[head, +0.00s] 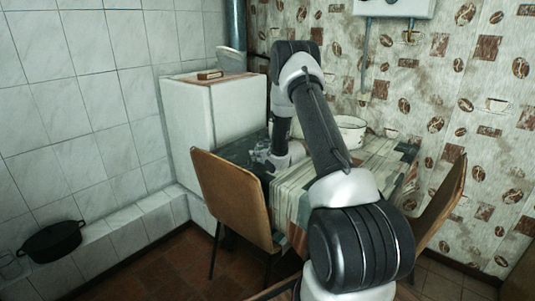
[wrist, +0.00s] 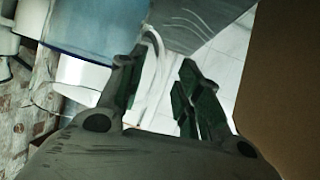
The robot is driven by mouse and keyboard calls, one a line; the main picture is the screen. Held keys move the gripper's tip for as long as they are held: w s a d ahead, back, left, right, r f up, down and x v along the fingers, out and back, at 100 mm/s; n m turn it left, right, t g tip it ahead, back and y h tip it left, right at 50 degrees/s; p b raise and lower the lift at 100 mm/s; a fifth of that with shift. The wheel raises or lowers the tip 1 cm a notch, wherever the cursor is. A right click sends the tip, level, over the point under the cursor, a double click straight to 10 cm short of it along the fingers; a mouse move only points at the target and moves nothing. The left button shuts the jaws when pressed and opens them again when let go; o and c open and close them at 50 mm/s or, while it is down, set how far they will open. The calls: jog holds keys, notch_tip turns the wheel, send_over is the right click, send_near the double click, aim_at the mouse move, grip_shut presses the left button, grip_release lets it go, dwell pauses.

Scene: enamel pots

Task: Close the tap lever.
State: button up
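I cannot make out a tap or its lever in either view. In the wrist view my gripper (wrist: 160,82) has its two fingers apart, with dark green pads and nothing between them that it holds. A pale curved strip (wrist: 154,72) shows behind the gap between the fingers; I cannot tell what it is. A large blue and white rounded thing (wrist: 92,28) lies beyond the left finger. In the head view my arm reaches over the table and its wrist end comes down at the table's left part; the fingers are not clear there.
The table (head: 300,200) has a striped cloth. A white pot (head: 350,127) stands on it behind my arm. Brown chairs stand at the front (head: 232,195) and right (head: 440,200). A white cabinet (head: 205,120) stands at the back left. A black pot (head: 50,241) sits on the low tiled ledge.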

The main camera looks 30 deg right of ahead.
grip_shut()
jog(key=shift+r, duration=0.1)
jog(key=shift+r, duration=0.1)
dwell(0.3)
